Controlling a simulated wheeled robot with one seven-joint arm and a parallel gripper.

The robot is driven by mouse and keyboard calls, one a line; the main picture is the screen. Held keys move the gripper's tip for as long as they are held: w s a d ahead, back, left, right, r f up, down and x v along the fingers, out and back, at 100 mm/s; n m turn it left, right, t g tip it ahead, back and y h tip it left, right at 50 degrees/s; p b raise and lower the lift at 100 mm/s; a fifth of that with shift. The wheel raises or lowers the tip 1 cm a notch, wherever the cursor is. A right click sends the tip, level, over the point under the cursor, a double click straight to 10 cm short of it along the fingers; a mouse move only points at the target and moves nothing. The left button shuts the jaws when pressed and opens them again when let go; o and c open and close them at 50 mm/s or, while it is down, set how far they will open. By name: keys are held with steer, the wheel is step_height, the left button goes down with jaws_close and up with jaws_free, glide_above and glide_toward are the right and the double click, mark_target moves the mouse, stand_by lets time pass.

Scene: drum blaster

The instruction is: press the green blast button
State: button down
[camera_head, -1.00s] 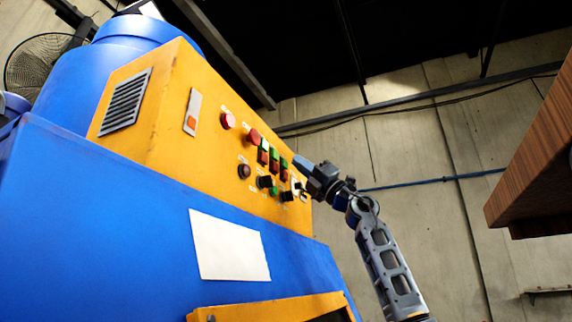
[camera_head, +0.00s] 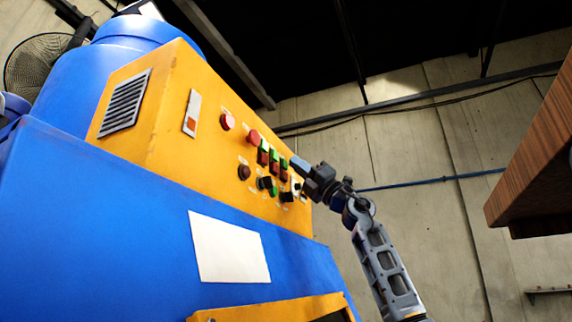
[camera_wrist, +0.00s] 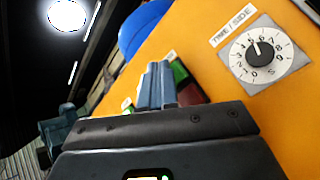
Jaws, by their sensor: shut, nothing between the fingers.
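The yellow control panel (camera_head: 215,140) on the blue machine carries several green-over-red button pairs. Green buttons show in the head view at the upper (camera_head: 264,144), middle (camera_head: 274,153) and lower (camera_head: 283,162) pairs. I cannot read which one is labelled blast. My gripper (camera_head: 297,162) is shut and empty, with its blue fingertips close to the lower pair. In the wrist view the shut fingers (camera_wrist: 157,70) stand in front of a green button (camera_wrist: 179,71) and partly hide the red one below it (camera_wrist: 190,94). Contact cannot be told.
A TIME/SIDE dial (camera_wrist: 261,52) sits to the right in the wrist view. Red round buttons (camera_head: 228,121) and dark knobs share the panel. A wooden surface (camera_head: 535,150) juts in at the right. The space between it and my arm is clear.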

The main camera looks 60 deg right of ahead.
steer(key=shift+w, duration=0.45)
stand_by(0.8)
steer(key=shift+s, duration=0.85)
steer(key=s, duration=0.5)
steer(key=shift+d, duration=0.2)
stand_by(1.0)
